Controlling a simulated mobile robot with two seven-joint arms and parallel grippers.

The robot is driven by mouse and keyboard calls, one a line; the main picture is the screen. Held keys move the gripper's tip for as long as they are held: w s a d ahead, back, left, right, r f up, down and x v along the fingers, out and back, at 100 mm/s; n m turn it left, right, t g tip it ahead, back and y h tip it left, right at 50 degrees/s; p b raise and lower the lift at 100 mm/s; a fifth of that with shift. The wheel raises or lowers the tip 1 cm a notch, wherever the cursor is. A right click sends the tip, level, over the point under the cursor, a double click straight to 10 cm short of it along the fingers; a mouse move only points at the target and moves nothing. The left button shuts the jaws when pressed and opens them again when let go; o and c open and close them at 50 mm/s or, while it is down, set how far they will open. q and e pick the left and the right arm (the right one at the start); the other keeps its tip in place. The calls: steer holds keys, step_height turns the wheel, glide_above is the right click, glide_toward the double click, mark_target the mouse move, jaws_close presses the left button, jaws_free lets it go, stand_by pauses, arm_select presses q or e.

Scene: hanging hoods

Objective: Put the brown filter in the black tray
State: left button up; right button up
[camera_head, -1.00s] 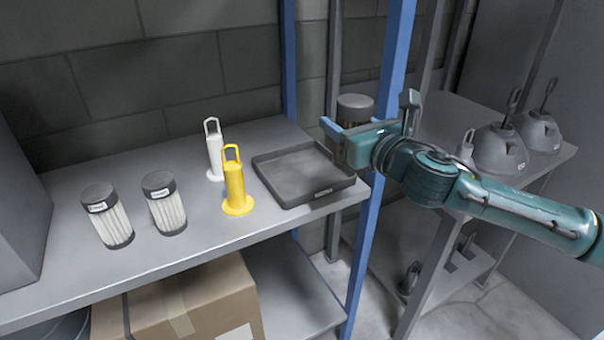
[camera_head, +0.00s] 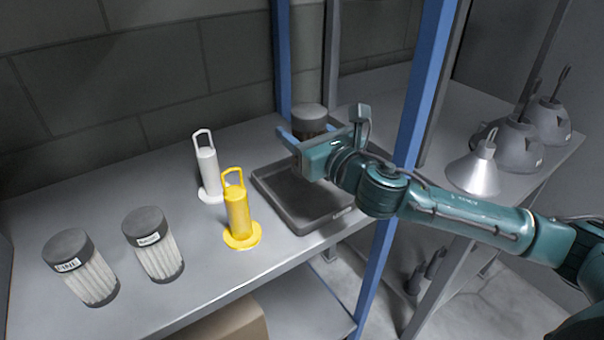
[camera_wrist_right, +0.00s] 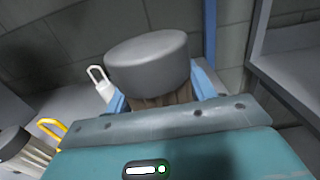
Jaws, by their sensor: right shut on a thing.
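The brown filter (camera_head: 309,122) has a grey cap and a brown pleated body. My right gripper (camera_head: 303,136) is shut on it and holds it upright over the far part of the black tray (camera_head: 297,205). The gripper hides its lower part, so I cannot tell whether it touches the tray. In the right wrist view the filter's cap (camera_wrist_right: 148,62) and a strip of brown pleats show between the blue fingers. The visible part of the tray is empty. My left gripper is not in view.
A yellow stand with a loop handle (camera_head: 238,215) and a white one (camera_head: 207,170) stand left of the tray. Two white pleated filters (camera_head: 155,245) (camera_head: 82,268) stand further left. A blue post (camera_head: 425,85) rises close to my right arm. Grey and silver hoods (camera_head: 476,172) are on the right shelf.

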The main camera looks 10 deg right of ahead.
step_height(320, 180, down, 3)
steer(key=shift+s+f+b, duration=0.1)
steer(key=shift+f+b, duration=0.1)
steer(key=shift+b, duration=0.15)
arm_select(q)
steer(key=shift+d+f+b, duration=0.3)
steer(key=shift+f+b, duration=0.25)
arm_select(e)
steer(key=shift+f, duration=2.2)
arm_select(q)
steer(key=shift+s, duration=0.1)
arm_select(e)
steer(key=shift+f, duration=0.15)
steer(key=o, duration=1.1)
steer(key=shift+f, duration=0.1)
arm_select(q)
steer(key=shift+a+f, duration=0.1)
arm_select(e)
steer(key=shift+r, duration=0.35)
arm_select(q)
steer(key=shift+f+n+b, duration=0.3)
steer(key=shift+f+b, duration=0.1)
steer(key=shift+b, duration=0.25)
arm_select(e)
steer(key=v, duration=1.2)
